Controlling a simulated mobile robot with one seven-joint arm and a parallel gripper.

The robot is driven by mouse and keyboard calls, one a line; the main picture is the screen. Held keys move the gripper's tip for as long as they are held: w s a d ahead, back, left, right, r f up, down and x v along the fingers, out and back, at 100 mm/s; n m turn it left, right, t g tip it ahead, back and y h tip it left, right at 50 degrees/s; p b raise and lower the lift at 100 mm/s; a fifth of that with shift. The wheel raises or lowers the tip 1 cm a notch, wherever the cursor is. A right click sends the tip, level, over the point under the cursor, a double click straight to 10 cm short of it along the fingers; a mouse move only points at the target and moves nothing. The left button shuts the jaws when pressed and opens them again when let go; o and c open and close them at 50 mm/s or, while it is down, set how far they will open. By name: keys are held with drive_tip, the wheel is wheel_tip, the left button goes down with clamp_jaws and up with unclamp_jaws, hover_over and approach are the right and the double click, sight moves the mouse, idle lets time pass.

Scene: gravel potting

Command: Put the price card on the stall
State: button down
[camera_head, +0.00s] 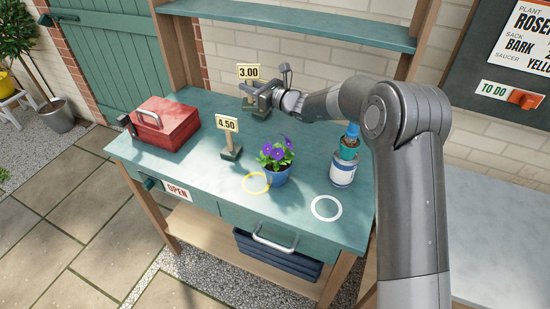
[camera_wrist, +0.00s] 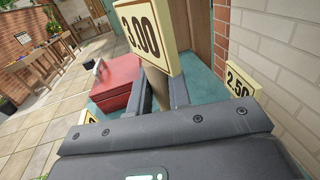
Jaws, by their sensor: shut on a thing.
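The price card marked 3.00 (camera_head: 248,72) stands upright on its wooden post at the back of the green bench. My gripper (camera_head: 262,95) is shut on that post; the wrist view shows the 3.00 card (camera_wrist: 143,28) above the fingers and its post (camera_wrist: 156,86) between them. A dark base shows below the gripper in the head view, but I cannot tell whether it touches the bench. A card marked 4.50 (camera_head: 227,124) stands nearer the front. A card marked 2.50 (camera_wrist: 240,82) is at right in the wrist view. A distant wooden stand (camera_wrist: 42,65) may be the stall.
The green bench (camera_head: 200,185) carries a red toolbox (camera_head: 166,122), a purple-flowered blue pot (camera_head: 276,172), a yellow ring (camera_head: 256,183), a white ring (camera_head: 326,208) and a stacked can (camera_head: 343,171). A shelf (camera_head: 300,20) spans above. Paving (camera_head: 60,220) lies open at left.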

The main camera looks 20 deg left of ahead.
drive_tip(key=shift+s+a+f, duration=0.3)
drive_tip(key=shift+a+f, duration=0.05)
drive_tip(key=shift+a, duration=0.35)
drive_tip(key=shift+s+a+f, duration=0.1)
drive_tip(key=shift+a+f, duration=0.15)
drive_tip(key=shift+f, duration=0.05)
hover_over(248, 133)
wheel_tip(248, 133, down, 10)
drive_tip(key=shift+a+r, duration=0.1)
drive_tip(key=shift+r, duration=0.05)
drive_tip(key=c, duration=1.3)
unclamp_jaws()
drive_tip(key=shift+f, duration=0.2)
drive_tip(key=shift+c, duration=0.2)
drive_tip(key=shift+r, duration=0.1)
